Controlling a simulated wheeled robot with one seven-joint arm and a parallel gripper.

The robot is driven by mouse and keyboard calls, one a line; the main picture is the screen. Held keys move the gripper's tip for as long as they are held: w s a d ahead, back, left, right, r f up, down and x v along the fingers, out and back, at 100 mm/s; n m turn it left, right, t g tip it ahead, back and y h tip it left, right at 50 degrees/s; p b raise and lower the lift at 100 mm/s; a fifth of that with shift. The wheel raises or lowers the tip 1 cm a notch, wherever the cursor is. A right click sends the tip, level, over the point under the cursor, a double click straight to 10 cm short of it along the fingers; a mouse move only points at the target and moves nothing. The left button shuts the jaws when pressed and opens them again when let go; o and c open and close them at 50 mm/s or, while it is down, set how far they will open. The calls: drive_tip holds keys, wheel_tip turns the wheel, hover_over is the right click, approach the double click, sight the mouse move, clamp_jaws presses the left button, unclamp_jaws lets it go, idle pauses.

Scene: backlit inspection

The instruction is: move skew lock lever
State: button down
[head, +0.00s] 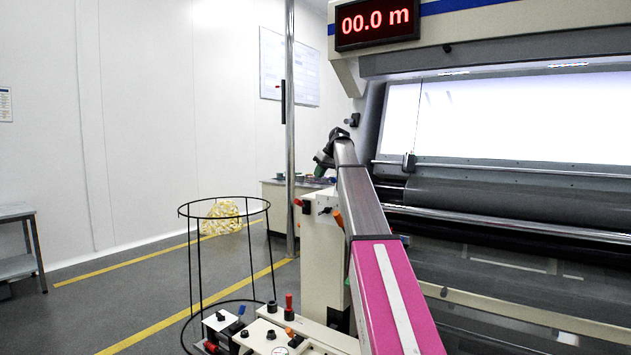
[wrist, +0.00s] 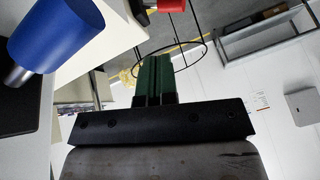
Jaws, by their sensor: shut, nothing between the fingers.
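My gripper (head: 325,160) is at the far end of my arm, beside the left end of the inspection machine. In the wrist view its green fingers (wrist: 154,78) are together with nothing between them. A large blue cylindrical handle (wrist: 58,32) on a metal stem is close, at the upper left, apart from the fingers. A red part (wrist: 166,5) shows at the top edge. I cannot tell which is the skew lock lever.
A control console (head: 265,338) with several knobs is at the bottom. A black wire hoop stand (head: 198,255) is left of it. A metal pole (head: 290,120) rises behind. A grey shelf (head: 18,245) is far left. Open floor lies between.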

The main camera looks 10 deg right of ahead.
hover_over(300, 204)
drive_tip(key=d, duration=0.3)
wheel_tip(300, 204, down, 9)
drive_tip(key=shift+w+a+f, duration=0.25)
drive_tip(key=shift+a+f, duration=0.25)
drive_tip(key=shift+a, duration=0.1)
drive_tip(key=shift+s+a+f+t+h, duration=0.25)
drive_tip(key=shift+s+f+t+h, duration=0.05)
drive_tip(key=shift+t, duration=0.1)
drive_tip(key=shift+s+a+f+n+t+h, duration=0.4)
drive_tip(key=shift+s+f+n+t+h, duration=0.1)
drive_tip(key=shift+f+t+h, duration=0.1)
drive_tip(key=shift+s+a+f+n+t+h, duration=0.2)
drive_tip(key=shift+f+t+h, duration=0.2)
drive_tip(key=shift+t+h, duration=0.05)
drive_tip(key=shift+s+a+f+n+t+h, duration=0.2)
drive_tip(key=shift+f+t+h, duration=0.2)
drive_tip(key=shift+t+h, duration=0.05)
drive_tip(key=f+t+h, duration=0.1)
drive_tip(key=f, duration=0.1)
drive_tip(key=f+n+t+h, duration=0.1)
drive_tip(key=t, duration=0.1)
drive_tip(key=shift+a+f+t+h, duration=0.2)
drive_tip(key=shift+f+t+h, duration=0.1)
drive_tip(key=shift+f, duration=0.25)
